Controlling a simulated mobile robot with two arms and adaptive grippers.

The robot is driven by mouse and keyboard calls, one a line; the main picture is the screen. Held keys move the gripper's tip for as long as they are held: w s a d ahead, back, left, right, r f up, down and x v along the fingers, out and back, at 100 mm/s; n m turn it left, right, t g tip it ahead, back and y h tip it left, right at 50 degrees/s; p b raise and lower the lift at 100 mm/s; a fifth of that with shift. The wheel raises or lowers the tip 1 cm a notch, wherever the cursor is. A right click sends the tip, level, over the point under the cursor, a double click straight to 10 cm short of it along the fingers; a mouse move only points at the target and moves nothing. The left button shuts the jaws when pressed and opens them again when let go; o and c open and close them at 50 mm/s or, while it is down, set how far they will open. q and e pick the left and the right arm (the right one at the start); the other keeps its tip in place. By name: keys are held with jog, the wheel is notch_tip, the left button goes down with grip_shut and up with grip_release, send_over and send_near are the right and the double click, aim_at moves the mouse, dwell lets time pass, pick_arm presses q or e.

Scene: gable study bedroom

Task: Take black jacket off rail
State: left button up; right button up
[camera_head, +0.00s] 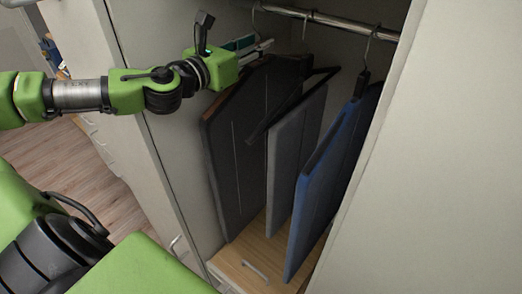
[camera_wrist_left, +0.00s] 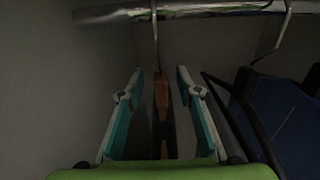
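The black jacket (camera_head: 240,135) hangs at the left of the wardrobe, its hanger hooked over the metal rail (camera_head: 330,20). My left gripper (camera_head: 264,46) reaches in from the left at the top of this jacket, just below the rail. In the left wrist view the gripper (camera_wrist_left: 160,76) is open, with a teal-lined finger on each side of the jacket's brown hanger (camera_wrist_left: 162,92). Gaps show between the fingers and the hanger. The hanger's hook rises to the rail (camera_wrist_left: 200,10). My right gripper is in neither view.
A grey garment (camera_head: 289,150) and a blue one (camera_head: 335,175) hang right of the black jacket. The blue one also shows in the left wrist view (camera_wrist_left: 290,130). Wardrobe side panels stand close on both sides.

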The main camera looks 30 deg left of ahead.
pick_arm(q)
jog(key=shift+w+d+f, duration=0.1)
jog(key=shift+w+d, duration=0.05)
jog(key=shift+w, duration=0.7)
grip_shut()
jog(key=shift+r, duration=0.2)
